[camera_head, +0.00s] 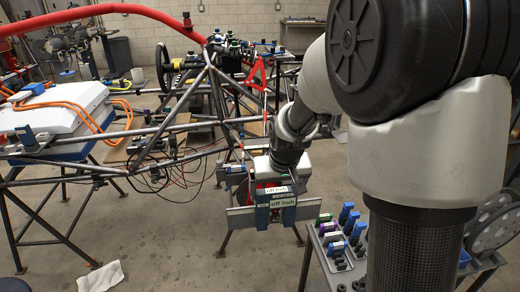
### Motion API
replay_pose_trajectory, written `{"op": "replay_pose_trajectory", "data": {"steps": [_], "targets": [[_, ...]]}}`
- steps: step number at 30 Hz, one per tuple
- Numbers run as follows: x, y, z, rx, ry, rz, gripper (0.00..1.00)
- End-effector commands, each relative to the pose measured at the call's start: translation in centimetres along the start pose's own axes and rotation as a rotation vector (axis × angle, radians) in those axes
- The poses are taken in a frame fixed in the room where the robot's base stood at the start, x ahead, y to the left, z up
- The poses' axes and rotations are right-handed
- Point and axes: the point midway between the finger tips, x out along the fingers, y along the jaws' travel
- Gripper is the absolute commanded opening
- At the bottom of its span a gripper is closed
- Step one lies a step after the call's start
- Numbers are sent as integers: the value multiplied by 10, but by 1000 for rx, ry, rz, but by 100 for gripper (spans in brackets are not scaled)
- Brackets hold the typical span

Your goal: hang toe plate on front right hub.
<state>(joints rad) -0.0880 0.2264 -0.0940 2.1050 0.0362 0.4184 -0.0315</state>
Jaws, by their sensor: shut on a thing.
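The toe plate (240,218) is a wide grey bar with a blue block at its middle, carrying labels that seem to read "off hub". It is held in front of the lower right end of the tube chassis (190,85). My gripper (277,182) comes down from the upper right and is shut on the plate's block; its fingertips are mostly hidden. The front right hub is not clearly visible; my gripper and the plate cover that corner. I cannot tell whether the plate touches the hub.
A grey cart (345,268) with several small blue, purple and green tools stands at lower right, close to my arm. A white case (55,108) with orange cables sits at left. A white cloth (100,277) lies on the floor. The floor at front centre is clear.

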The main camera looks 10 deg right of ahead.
Motion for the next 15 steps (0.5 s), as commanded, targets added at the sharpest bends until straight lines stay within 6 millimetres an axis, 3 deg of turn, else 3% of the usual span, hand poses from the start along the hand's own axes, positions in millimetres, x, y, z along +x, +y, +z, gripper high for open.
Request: {"op": "replay_pose_trajectory", "data": {"steps": [1,6,10,15], "targets": [[-10,1,-19,1,1,2,27],[-6,1,-61,1,1,0,27],[1,0,-82,2,2,-3,27],[8,0,-93,3,3,-6,27]]}}
